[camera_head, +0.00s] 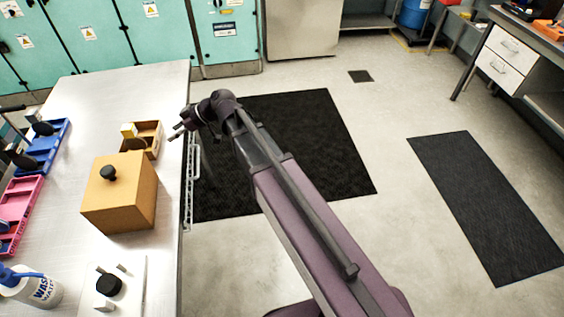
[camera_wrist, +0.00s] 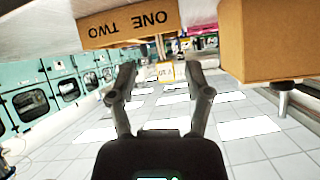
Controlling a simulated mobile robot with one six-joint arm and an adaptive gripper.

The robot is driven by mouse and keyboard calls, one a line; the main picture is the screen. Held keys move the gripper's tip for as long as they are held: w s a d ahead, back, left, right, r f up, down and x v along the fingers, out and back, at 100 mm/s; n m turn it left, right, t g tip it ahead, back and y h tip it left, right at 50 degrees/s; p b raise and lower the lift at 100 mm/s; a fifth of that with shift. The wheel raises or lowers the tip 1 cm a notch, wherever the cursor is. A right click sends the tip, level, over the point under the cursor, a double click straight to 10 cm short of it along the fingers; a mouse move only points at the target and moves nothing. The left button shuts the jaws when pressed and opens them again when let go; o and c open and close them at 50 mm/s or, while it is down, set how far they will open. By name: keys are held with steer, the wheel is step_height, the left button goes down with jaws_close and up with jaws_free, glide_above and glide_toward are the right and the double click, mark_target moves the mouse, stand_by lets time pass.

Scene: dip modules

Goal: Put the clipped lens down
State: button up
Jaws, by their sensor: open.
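My gripper (camera_head: 177,130) is open at the table's right edge, beside a small tan box. In the wrist view, which is upside down, its two fingers (camera_wrist: 160,78) are spread apart and hold nothing. The small tan box (camera_head: 153,142) stands on the table and is marked ONE and TWO in the wrist view (camera_wrist: 105,32). A small yellowish, square-framed piece (camera_wrist: 166,72) on a thin post shows between the fingers but farther off. It seems to be the pale block (camera_head: 128,130) at the small box; I cannot tell if it is the clipped lens.
A larger tan box (camera_head: 118,200) with a black knob stands close by. Blue (camera_head: 52,145) and pink (camera_head: 20,215) trays line the table's left side. A wash bottle (camera_head: 30,285) and a white board (camera_head: 125,305) with small parts are nearer.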

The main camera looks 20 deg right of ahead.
steer(key=s+d+f+m+h, duration=0.3)
steer(key=s+d+m+h, duration=0.1)
steer(key=d, duration=0.6)
steer(key=s+d+f+m+g+h, duration=0.1)
steer(key=s+d+f+m+h, duration=0.2)
steer(key=d, duration=0.7)
steer(key=s+d+f+m+h, duration=0.3)
steer(key=s+d+m, duration=0.4)
steer(key=d, duration=0.3)
steer(key=shift+d+g+h, duration=0.35)
steer(key=shift+g+h, duration=0.05)
steer(key=shift+h, duration=0.4)
